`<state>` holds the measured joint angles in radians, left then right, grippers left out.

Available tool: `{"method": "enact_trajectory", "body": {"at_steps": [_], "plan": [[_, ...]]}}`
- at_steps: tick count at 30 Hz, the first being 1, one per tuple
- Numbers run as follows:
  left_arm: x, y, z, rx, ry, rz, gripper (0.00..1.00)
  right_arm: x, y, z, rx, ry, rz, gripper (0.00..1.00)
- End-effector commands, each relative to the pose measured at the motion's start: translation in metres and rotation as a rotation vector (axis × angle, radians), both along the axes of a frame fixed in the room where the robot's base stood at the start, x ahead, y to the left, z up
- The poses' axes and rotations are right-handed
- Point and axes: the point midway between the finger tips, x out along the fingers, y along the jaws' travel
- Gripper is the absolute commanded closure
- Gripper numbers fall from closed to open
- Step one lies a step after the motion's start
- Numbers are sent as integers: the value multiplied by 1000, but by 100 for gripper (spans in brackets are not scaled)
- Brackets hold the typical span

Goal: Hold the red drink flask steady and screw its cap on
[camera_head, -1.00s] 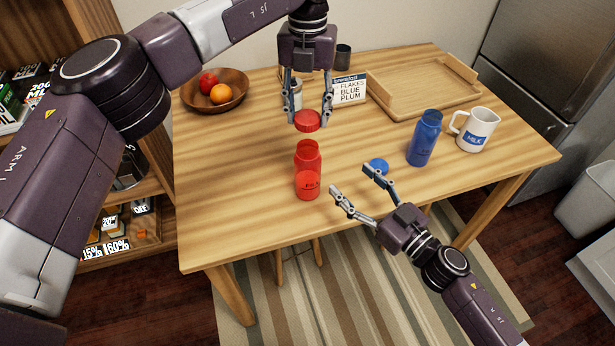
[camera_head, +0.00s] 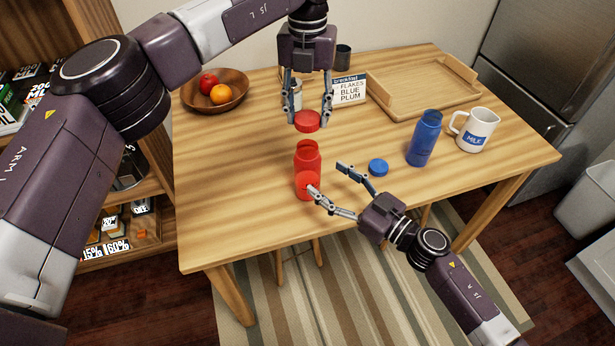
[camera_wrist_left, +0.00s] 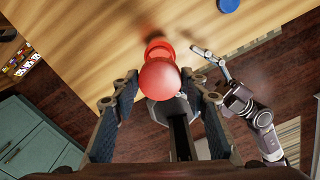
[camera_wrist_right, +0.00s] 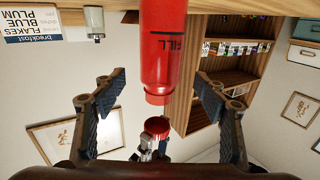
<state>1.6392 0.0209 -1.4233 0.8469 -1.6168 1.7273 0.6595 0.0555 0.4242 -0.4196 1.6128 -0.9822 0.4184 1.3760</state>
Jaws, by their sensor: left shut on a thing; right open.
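The red drink flask (camera_head: 308,163) stands upright and uncapped on the table, near its front edge. My left gripper (camera_head: 308,119) is shut on the red cap (camera_head: 307,122) and holds it above the flask's mouth, apart from it. The cap also shows in the left wrist view (camera_wrist_left: 160,78), in front of the flask. My right gripper (camera_head: 332,188) is open at the flask's right side, one finger overlapping its lower body in the head view. In the right wrist view the flask (camera_wrist_right: 162,45) appears between and beyond the open fingers, upside down.
A blue flask (camera_head: 424,138) stands open to the right, with its blue cap (camera_head: 378,167) lying on the table. A milk jug (camera_head: 478,130), wooden tray (camera_head: 425,110), breakfast card (camera_head: 350,90) and fruit bowl (camera_head: 240,100) stand farther off. The table left of the flask is clear.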

Motion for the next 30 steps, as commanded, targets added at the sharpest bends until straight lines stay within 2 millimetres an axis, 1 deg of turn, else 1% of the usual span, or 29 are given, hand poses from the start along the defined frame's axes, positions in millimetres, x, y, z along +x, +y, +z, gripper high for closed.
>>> {"method": "enact_trajectory", "body": {"at_steps": [1,6,12,18,25,30], "plan": [[0,0,0,0,0,0,69,8,9,2,4,-2,1,34],[0,0,0,0,0,0,69,29,31,2,4,-1,0,34],[0,0,0,0,0,0,69,45,47,1,1,-1,0,34],[0,0,0,0,0,0,69,49,53,0,1,1,0,34],[0,0,0,0,0,0,69,49,53,0,0,0,0,34],[0,0,0,0,0,0,69,49,52,0,0,0,0,53]]}}
